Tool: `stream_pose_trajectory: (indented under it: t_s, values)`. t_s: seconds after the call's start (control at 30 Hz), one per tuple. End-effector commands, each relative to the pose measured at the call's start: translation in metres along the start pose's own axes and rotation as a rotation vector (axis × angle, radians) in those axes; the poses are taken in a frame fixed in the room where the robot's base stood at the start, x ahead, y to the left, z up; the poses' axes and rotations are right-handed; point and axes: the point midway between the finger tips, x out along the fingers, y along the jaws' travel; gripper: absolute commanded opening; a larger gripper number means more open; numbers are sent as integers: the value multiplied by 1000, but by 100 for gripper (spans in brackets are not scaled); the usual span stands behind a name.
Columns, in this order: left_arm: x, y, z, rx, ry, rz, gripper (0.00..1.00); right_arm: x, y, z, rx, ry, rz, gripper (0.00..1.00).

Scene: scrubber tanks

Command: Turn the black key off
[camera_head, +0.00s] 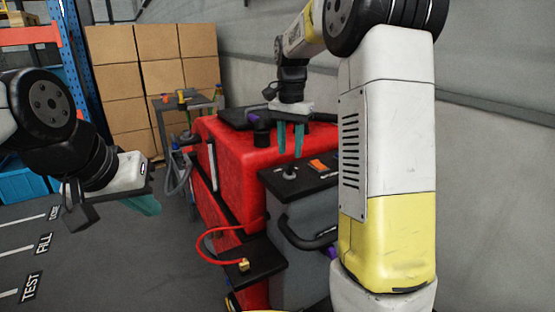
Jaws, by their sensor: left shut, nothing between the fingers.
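A small black key-like knob (289,172) stands on the dark top panel (300,180) of the grey section of a red scrubber machine (235,150). Its turned position is too small to tell. My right gripper (291,152) points down with two teal fingers apart, empty, just above and behind the knob in the head view. How far it is from the knob I cannot tell. My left gripper (145,206) is at the left, shut and empty, well away from the machine over the floor.
An orange switch (318,165) sits beside the knob. A red cable (215,235) runs to a yellow connector (243,265) on a lower black ledge. Stacked boxes (155,65) and a cart (180,105) stand behind. My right arm hides the machine's right side.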

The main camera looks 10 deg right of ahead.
Motion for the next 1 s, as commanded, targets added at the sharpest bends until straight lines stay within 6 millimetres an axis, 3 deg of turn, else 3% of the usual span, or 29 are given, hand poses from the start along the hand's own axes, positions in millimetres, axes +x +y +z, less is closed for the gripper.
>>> stream_pose_trajectory:
  t_s: [0.23,0.6,0.63,0.8,1.0]
  values:
    - [0,0,0,0,0,0,0,36,0,0,-1,-1,1,34]
    - [0,0,0,0,0,0,0,44,0,0,-1,1,-1,34]
    - [0,0,0,0,0,0,0,44,0,0,-1,1,-1,32]
    - [0,0,0,0,0,0,0,44,0,0,-2,0,-1,0]
    - [0,0,0,0,0,0,0,44,0,0,-2,0,-1,0]
